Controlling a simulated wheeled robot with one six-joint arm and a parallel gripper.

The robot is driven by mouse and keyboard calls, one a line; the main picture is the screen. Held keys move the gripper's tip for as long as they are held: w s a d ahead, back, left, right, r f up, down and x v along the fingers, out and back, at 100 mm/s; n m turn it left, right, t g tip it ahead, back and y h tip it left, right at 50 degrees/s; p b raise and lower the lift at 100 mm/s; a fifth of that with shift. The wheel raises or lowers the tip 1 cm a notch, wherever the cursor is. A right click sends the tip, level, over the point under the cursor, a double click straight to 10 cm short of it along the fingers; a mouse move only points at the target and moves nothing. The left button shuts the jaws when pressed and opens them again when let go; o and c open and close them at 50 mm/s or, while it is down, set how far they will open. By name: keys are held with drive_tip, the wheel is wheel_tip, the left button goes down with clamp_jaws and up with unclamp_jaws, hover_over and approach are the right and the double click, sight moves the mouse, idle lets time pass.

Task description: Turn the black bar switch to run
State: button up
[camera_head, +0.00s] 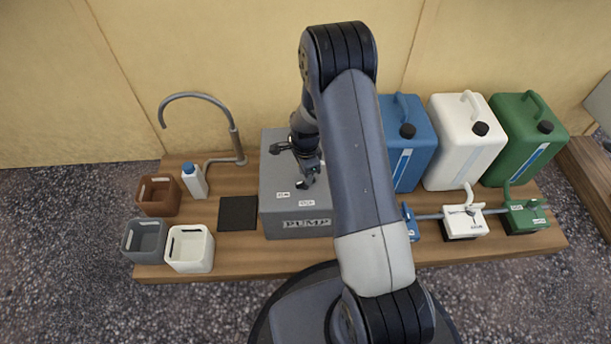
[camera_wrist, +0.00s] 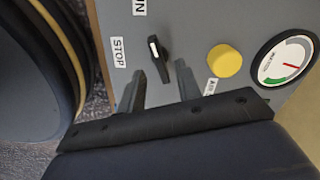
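The black bar switch (camera_wrist: 160,54) is on the grey panel in the wrist view, with a white mark near its upper left end. A STOP label (camera_wrist: 118,52) is to its left. A label ending in "UN" (camera_wrist: 138,8), cut by the frame edge, is above it. My gripper (camera_wrist: 161,78) is open, its two fingers apart, with the switch just beyond the fingertips and roughly between them. I cannot tell whether they touch it. In the head view my gripper (camera_head: 305,184) is over the grey PUMP box (camera_head: 280,222); the switch is hard to make out there.
A yellow button (camera_wrist: 224,60) and a dial gauge (camera_wrist: 286,61) are right of the switch. Blue (camera_head: 410,160), white (camera_head: 462,150) and green (camera_head: 522,145) canisters stand at the right. A tap (camera_head: 237,148), white bottle (camera_head: 194,181) and small bins (camera_head: 190,266) are at the left.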

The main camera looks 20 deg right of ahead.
wheel_tip(320, 180, up, 8)
drive_tip(key=p, duration=0.2)
drive_tip(key=shift+f, duration=0.25)
wheel_tip(320, 180, down, 11)
drive_tip(key=b, duration=0.4)
drive_tip(key=shift+f, duration=0.1)
drive_tip(key=shift+r+n, duration=0.2)
drive_tip(key=shift+n, duration=0.1)
